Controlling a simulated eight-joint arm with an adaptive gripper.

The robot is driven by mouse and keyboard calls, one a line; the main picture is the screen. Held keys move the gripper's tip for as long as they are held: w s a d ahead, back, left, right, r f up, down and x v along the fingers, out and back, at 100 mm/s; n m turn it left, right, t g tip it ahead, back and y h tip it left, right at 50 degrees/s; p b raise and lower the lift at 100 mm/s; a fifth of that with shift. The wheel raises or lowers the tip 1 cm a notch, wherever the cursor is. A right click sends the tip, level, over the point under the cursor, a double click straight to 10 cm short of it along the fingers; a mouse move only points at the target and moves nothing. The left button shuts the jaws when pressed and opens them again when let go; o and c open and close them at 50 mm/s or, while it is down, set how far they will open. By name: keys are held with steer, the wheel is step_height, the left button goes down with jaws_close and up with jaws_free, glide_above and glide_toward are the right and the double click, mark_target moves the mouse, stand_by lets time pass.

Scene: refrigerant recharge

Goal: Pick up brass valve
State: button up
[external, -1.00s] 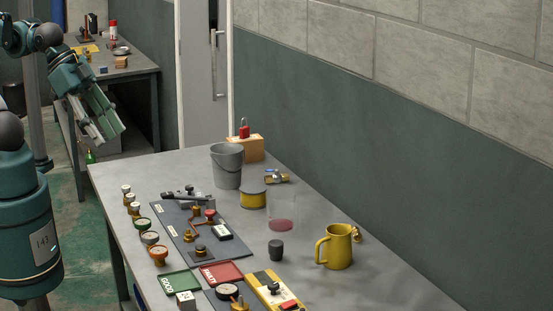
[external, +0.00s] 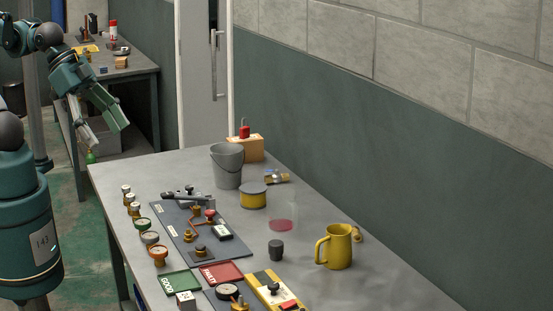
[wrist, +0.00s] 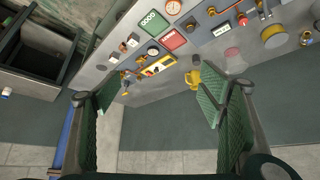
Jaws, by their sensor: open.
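A brass valve with a blue handle (external: 275,178) lies on the table near the wall, behind the yellow-banded tin. In the wrist view, a brass piece that looks like it (wrist: 306,38) is near the right edge. A second small brass piece (external: 357,235) is partly hidden behind the yellow mug; in the wrist view it shows beside the mug (wrist: 210,92). I cannot tell for sure what this piece is. My gripper (external: 106,139) is open and empty, off the table's left side and far from both brass pieces. Its spread fingers frame the wrist view (wrist: 157,105).
The yellow mug (external: 338,248), dark cup (external: 276,250), yellow-banded tin (external: 253,197), clear container (external: 283,205) and grey bucket (external: 227,165) stand around the brass pieces. Green (external: 180,283) and red (external: 222,273) trays, gauges and a fitting board crowd the left. The near right tabletop is clear.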

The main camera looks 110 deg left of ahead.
steer(key=w+a+r+m+g, duration=0.2)
steer(key=w+a+r+m, duration=0.1)
steer(key=w+a, duration=0.95)
steer(key=w+a+f+m+g+b, duration=0.1)
steer(key=w+a+f, duration=0.2)
steer(key=w+a, duration=0.45)
steer(key=w+a+f+m+g, duration=0.15)
steer(key=w+a, duration=0.25)
steer(key=a, duration=0.7)
steer(key=w+a+f+m+h, duration=0.1)
steer(key=a+f, duration=0.5)
steer(key=a, duration=0.4)
steer(key=w+a+f+m+h, duration=0.1)
steer(key=a+f, duration=0.4)
steer(key=a, duration=0.4)
steer(key=s+a+f+m, duration=0.1)
steer(key=s+a+f, duration=0.1)
steer(key=a+f, duration=0.6)
steer(key=s+a+f+m+h+b, duration=0.1)
steer(key=s+a+f+m, duration=0.1)
steer(key=a+f, duration=0.5)
steer(key=s+a, duration=0.1)
steer(key=a, duration=0.3)
steer(key=shift+s+a+f+h, duration=0.15)
steer(key=shift+a+f+h, duration=0.15)
steer(key=shift+f, duration=0.1)
